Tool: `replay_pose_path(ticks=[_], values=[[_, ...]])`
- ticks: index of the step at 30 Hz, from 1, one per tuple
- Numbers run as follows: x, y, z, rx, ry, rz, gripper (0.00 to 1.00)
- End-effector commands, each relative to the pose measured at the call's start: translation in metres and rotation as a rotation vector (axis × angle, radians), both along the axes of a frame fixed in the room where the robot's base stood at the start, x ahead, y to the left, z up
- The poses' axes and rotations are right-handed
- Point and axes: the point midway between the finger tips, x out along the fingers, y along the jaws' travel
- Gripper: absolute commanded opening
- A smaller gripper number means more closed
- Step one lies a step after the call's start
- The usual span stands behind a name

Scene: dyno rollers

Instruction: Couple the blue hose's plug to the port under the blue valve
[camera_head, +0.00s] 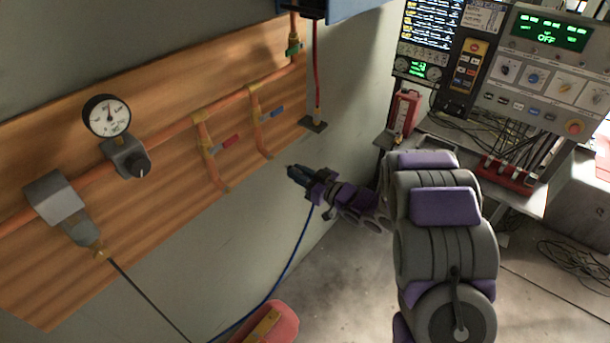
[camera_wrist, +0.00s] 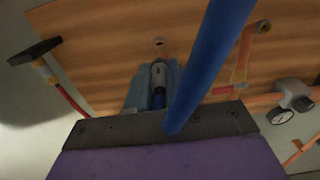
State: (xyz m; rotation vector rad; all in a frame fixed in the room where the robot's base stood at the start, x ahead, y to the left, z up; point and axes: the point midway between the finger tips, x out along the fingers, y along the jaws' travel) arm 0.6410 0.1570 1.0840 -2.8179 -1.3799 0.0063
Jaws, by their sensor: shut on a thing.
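My gripper (camera_head: 309,178) is shut on the dark plug (camera_head: 293,170) of the blue hose (camera_head: 295,250). The plug points up and left toward the wood panel. The blue valve (camera_head: 277,112) sits on the right copper branch. The port (camera_head: 268,155) is at that branch's lower end, with a gap between it and the plug tip. In the wrist view the plug (camera_wrist: 158,78) lies between the fingers, pointing at the round port (camera_wrist: 159,43), apart from it. The blue hose (camera_wrist: 210,60) crosses close to the wrist camera. The blue valve is hidden there.
The red valve (camera_head: 230,142) and its branch end (camera_head: 226,187) are to the left. A gauge (camera_head: 107,116) and a plugged dark cable (camera_head: 145,292) are farther left. A red hose (camera_head: 316,70) hangs right of the branches. A control console (camera_head: 540,70) stands right.

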Motion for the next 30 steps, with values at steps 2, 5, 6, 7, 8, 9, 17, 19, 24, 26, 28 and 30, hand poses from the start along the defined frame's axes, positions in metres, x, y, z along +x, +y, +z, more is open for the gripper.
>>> replay_pose_path(ticks=[2,5,6,7,8,9,17,19,24,26,28,30], values=[[0.005,0.007,0.0,0.001,-0.001,0.001,0.0],[0.01,0.014,-0.001,-0.001,-0.001,0.0,0.0],[0.013,0.017,-0.001,-0.001,-0.001,0.0,0.0],[0.014,0.019,-0.001,0.0,0.0,0.0,0.0],[0.015,0.021,-0.001,0.0,0.0,0.0,0.0],[0.017,0.023,-0.001,0.0,0.0,0.0,0.0],[0.026,0.034,-0.001,0.001,0.002,-0.002,0.0],[0.027,0.035,-0.001,0.001,0.002,-0.002,0.0],[0.028,0.036,0.0,0.0,0.001,-0.003,0.0],[0.028,0.036,0.0,0.0,0.001,-0.003,0.0],[0.028,0.036,0.0,0.0,0.001,-0.003,0.0],[0.028,0.036,0.0,0.0,0.001,-0.003,0.0]])
